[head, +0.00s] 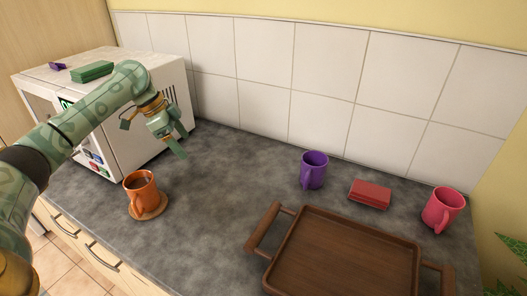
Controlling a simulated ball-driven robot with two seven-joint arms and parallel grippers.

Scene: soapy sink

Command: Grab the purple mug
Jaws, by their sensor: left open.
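The purple mug (314,170) stands upright on the grey countertop near the tiled wall, right of the picture's middle. Its handle faces the front left. My left gripper (179,146) is in the air in front of the microwave's right side, well to the left of the purple mug. It is open, with nothing seen between its fingers. My right gripper is not in view.
An orange mug (140,188) stands on a round coaster (153,210) below my left gripper. A brown tray (340,255) lies in front of the purple mug. A red block-like item (370,194) and a pink mug (442,210) are to its right. The microwave (150,150) stands at the left. Counter between gripper and purple mug is clear.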

